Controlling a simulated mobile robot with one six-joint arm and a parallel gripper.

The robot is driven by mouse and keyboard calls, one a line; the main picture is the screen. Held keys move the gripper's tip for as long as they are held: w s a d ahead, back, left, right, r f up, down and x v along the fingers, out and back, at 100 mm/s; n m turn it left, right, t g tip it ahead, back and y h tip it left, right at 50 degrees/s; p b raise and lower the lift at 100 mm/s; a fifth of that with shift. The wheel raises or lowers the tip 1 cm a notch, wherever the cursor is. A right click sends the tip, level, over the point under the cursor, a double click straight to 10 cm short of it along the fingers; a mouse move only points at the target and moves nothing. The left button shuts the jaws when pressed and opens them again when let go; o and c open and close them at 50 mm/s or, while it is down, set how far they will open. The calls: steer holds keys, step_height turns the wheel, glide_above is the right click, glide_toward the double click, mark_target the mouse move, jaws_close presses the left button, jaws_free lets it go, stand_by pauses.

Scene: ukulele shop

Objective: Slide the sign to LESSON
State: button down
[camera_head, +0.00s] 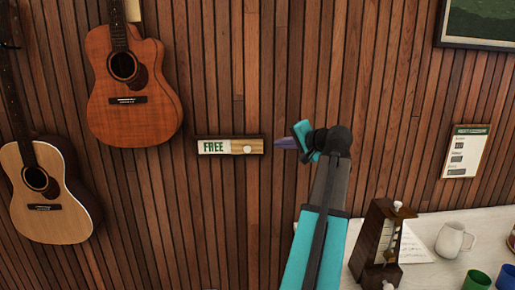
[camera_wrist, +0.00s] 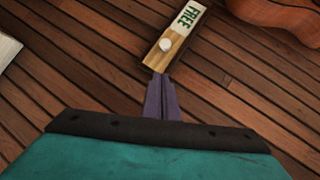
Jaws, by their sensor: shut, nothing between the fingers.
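The sliding sign (camera_head: 230,146) is on the wood-slat wall, in a dark frame. It reads FREE in green on a white panel at its left, with a light wooden slider at its right carrying a round white knob (camera_head: 247,149). My gripper (camera_head: 285,143) is just right of the sign's right end, with its purple fingers shut and empty. In the wrist view the sign (camera_wrist: 186,22) runs up and right from beyond the fingertips (camera_wrist: 160,80), and the knob (camera_wrist: 166,44) lies a little past them. Whether the fingertips touch the frame I cannot tell.
A brown guitar (camera_head: 131,90) and a paler guitar (camera_head: 48,195) hang left of the sign. Below right, a white table (camera_head: 450,265) holds a metronome (camera_head: 378,240), a white mug (camera_head: 453,240) and coloured cups. A notice (camera_head: 466,151) hangs at right. The wall around the sign is clear.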

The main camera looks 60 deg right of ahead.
steer(key=shift+s+d+r, duration=0.1)
steer(key=shift+s+r, duration=0.25)
steer(key=shift+r, duration=0.1)
steer(key=p, duration=0.3)
glide_toward(258, 147)
steer(key=w+r, duration=0.1)
steer(key=w, duration=0.2)
steer(key=w+a+f, duration=0.1)
steer(key=w+f+p, duration=0.1)
steer(key=w, duration=0.1)
steer(key=shift+a, duration=0.15)
stand_by(0.5)
